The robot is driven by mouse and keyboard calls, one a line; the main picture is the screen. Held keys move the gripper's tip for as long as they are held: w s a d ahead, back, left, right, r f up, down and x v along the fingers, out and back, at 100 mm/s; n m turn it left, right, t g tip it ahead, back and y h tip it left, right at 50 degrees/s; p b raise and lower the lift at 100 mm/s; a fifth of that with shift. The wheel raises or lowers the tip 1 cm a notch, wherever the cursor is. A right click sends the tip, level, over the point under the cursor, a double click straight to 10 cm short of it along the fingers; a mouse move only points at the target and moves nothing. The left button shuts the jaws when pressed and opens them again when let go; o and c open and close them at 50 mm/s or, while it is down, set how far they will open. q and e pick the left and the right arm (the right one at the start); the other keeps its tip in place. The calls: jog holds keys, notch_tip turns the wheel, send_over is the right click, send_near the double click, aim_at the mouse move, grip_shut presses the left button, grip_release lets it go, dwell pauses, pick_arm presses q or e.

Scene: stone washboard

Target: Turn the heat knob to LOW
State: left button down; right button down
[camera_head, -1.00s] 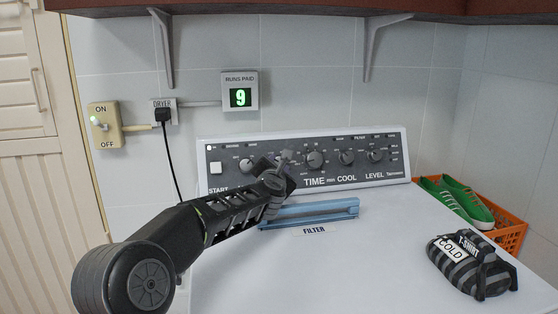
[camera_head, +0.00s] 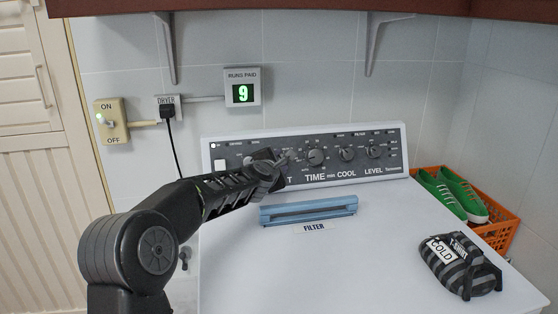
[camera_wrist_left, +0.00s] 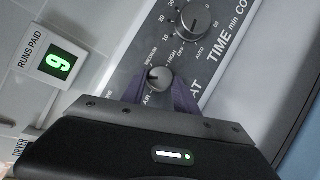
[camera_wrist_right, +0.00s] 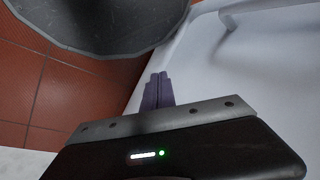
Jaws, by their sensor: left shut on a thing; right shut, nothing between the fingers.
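The heat knob (camera_wrist_left: 158,79) is a small round grey knob on the dryer's dark control panel (camera_head: 330,172), with AIR, MEDIUM and HIGH printed around it. I cannot read a LOW mark or tell its pointer direction surely. My left gripper (camera_wrist_left: 158,92) is shut on the heat knob, a finger on each side. In the head view the left gripper (camera_head: 268,163) covers the knob and most of the HEAT label. My right gripper (camera_wrist_right: 158,90) is shut and empty, seen only in the right wrist view, above a white surface edge and a red tiled floor.
The TIME knob (camera_head: 315,157) sits just right of my left gripper, then the COOL (camera_head: 347,154) and LEVEL (camera_head: 375,152) knobs. A blue filter handle (camera_head: 309,209) lies below the panel. A striped bag (camera_head: 460,265) and orange crate (camera_head: 503,228) are at right.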

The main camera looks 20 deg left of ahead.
pick_arm(q)
jog(key=c, duration=0.9)
grip_release()
jog(key=shift+c, duration=0.2)
jog(key=shift+s, duration=0.15)
jog(key=b+v, duration=0.1)
jog(key=v, duration=0.6)
jog(key=shift+s, duration=0.25)
jog(key=shift+d, duration=0.1)
